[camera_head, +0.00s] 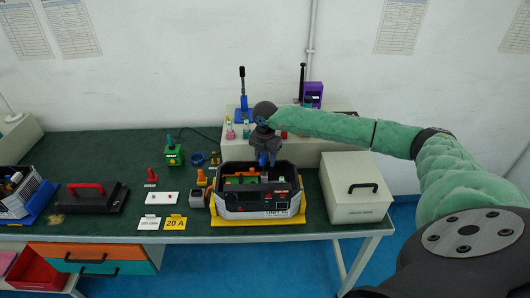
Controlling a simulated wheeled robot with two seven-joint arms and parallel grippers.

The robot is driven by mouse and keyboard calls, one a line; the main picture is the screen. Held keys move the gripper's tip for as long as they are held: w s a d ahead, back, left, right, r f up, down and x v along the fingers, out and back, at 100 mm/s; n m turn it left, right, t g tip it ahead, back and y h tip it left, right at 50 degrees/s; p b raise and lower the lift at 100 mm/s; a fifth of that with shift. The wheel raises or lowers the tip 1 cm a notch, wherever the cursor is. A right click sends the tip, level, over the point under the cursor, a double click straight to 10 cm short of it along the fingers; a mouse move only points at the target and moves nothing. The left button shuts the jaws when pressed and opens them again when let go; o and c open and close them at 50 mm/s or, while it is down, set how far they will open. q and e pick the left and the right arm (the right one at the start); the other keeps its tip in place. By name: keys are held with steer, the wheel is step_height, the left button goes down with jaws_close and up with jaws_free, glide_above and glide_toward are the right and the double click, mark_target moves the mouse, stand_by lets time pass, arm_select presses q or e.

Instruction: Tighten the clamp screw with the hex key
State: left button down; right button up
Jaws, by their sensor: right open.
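My right gripper (266,161) points down over the open black and grey unit (265,213), its fingertips just above or inside the unit's upper part. It is open. The unit stands in a yellow tray (228,222) and has green and orange parts inside. I cannot make out the clamp screw; the gripper covers part of the unit's interior. I cannot pick out the hex key at this size. My left gripper is not in view.
A beige lidded box (355,200) stands right of the unit. Left of it are a yellow "20 A" card (175,222), a green block (173,156) and a black case with red handle (90,196). A white shelf (302,150) stands behind. Green mat is free at back left.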

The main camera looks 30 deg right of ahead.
steer(key=shift+w+f, duration=0.2)
steer(key=shift+s+r, duration=0.1)
jaws_close()
steer(key=c, duration=0.8)
jaws_free()
jaws_close()
steer(key=shift+b, duration=0.35)
steer(key=shift+f, duration=0.2)
